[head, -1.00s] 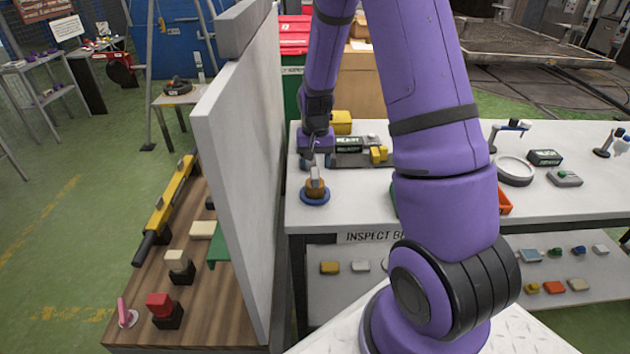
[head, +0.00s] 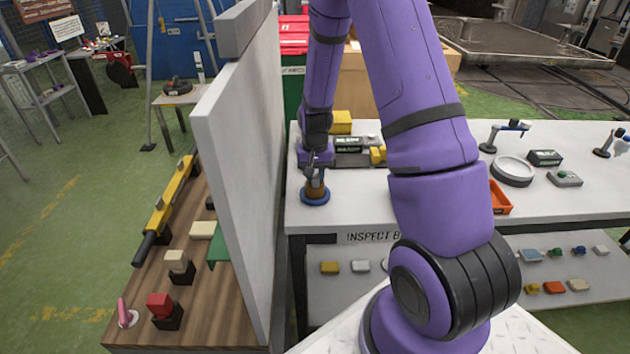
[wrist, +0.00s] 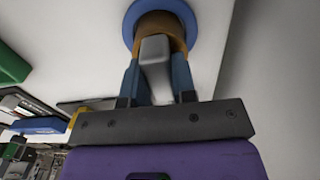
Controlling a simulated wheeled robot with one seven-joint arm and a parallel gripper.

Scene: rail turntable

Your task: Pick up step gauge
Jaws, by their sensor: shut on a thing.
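A grey, bar-like upright piece (wrist: 155,50), which I take to be the step gauge, rises from a brown round body (wrist: 158,20) with a blue round base (wrist: 190,14). In the head view the blue base (head: 315,198) rests near the left front corner of the white bench. My gripper (wrist: 157,72) is shut on the grey piece, one blue finger on each side of it. In the head view my gripper (head: 316,170) is directly above the blue base and hides most of the grey piece.
A tall white panel (head: 245,160) stands close to the left of the bench (head: 350,211). A yellow block (head: 341,121) and dark boxes lie behind my gripper. An orange tray (head: 500,197) and a white ring (head: 513,171) are to the right.

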